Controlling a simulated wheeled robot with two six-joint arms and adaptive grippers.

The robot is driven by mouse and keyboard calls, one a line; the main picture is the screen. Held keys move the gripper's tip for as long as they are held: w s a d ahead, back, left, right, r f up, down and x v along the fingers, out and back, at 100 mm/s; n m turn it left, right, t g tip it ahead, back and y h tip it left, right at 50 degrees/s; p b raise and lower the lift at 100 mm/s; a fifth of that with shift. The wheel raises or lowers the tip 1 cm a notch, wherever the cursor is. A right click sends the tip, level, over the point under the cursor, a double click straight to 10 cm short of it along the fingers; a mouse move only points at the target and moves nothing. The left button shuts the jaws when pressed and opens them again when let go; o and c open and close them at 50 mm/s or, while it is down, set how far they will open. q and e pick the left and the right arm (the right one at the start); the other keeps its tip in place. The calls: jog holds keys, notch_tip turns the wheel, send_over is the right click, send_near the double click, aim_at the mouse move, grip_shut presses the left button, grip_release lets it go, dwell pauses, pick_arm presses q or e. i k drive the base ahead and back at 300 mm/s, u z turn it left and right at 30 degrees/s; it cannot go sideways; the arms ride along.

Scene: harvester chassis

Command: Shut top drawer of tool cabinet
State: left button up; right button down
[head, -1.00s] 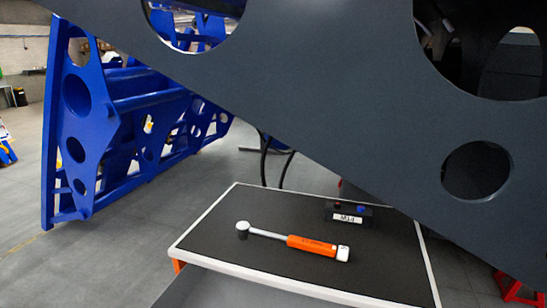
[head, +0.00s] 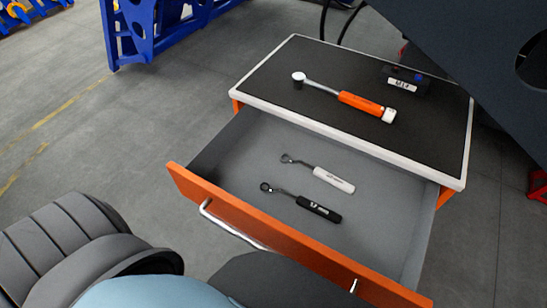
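The tool cabinet (head: 436,160) has a black top with a white rim and orange sides. Its top drawer (head: 215,189) is pulled out, with an orange front and a silver bar handle (head: 228,230). The handle is partly covered by dark shapes at the bottom of the view. Inside the grey drawer lie a white-handled wrench (head: 333,179) and a black-handled wrench (head: 318,208), apart from each other. Neither of my grippers shows in the head view.
On the cabinet top lie an orange-handled torque wrench (head: 360,103) and a small black box (head: 405,81) with a label. A dark panel (head: 455,40) slants across the upper right. A blue frame (head: 146,30) stands behind.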

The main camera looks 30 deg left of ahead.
aim_at(376, 253)
jog(key=z, duration=0.45)
jog(key=k, duration=1.15)
jog(key=u, duration=0.4)
jog(key=i, duration=0.85)
jog(key=z, duration=1.85)
jog(key=k, duration=1.05)
jog(key=u, duration=1.3)
jog(key=i, duration=0.5)
